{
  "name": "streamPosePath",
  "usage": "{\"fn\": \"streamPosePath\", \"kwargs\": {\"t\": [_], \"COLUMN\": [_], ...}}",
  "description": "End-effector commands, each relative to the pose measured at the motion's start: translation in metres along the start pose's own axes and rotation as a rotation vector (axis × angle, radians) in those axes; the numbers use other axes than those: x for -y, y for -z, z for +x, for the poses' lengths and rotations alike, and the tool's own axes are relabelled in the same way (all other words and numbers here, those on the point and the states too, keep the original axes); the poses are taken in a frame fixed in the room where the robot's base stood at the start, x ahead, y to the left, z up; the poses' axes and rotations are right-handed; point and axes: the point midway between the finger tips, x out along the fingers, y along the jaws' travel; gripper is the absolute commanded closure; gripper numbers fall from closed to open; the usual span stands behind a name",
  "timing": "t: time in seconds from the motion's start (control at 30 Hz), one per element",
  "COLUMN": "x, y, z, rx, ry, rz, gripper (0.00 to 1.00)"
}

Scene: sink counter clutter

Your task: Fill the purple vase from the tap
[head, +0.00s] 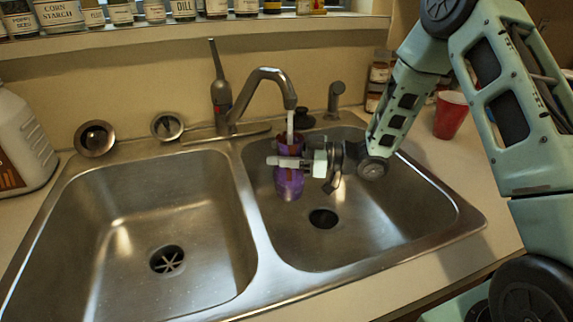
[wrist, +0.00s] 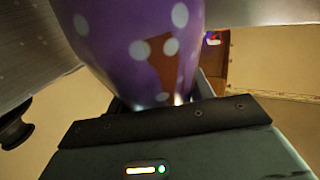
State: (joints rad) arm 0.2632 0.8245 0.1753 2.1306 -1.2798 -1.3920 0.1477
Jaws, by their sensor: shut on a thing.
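The purple vase (head: 289,184) is held upright over the right sink basin, directly under the tap (head: 268,78). A pale stream of water (head: 290,127) runs from the spout down to the vase's mouth. My gripper (head: 296,163) is shut around the vase's middle from the right and hides part of it. In the wrist view the vase (wrist: 140,35) is close up, purple with white dots and an orange-brown patch, between the fingers. The water level inside the vase cannot be seen. The tap's lever (head: 214,62) stands up at the left of the spout.
The left basin (head: 130,235) is empty, and the right basin's drain (head: 323,218) is clear. Two drain strainers (head: 95,138) lie behind the left basin. A red cup (head: 451,115) stands on the right counter near my arm. A white jug (head: 22,140) stands at far left. Spice jars (head: 120,12) line the sill.

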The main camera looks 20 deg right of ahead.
Motion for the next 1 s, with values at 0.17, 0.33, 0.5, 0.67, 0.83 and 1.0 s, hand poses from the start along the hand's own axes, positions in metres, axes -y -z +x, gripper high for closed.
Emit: {"fn": "streamPosePath", "kwargs": {"t": [0.17, 0.33, 0.5, 0.67, 0.83, 1.0], "x": [0.0, 0.0, 0.004, 0.021, 0.041, 0.056], "y": [0.001, 0.001, 0.001, 0.001, 0.001, 0.0], "z": [0.0, 0.0, 0.001, 0.004, 0.007, 0.009], "rx": [-0.001, -0.001, -0.002, -0.001, -0.001, -0.001], "ry": [0.0, 0.0, 0.001, 0.002, 0.002, 0.002], "rz": [-0.001, -0.001, 0.0, 0.002, 0.0, 0.0], "gripper": [0.99, 0.99, 0.99, 0.99, 0.99, 0.99]}}
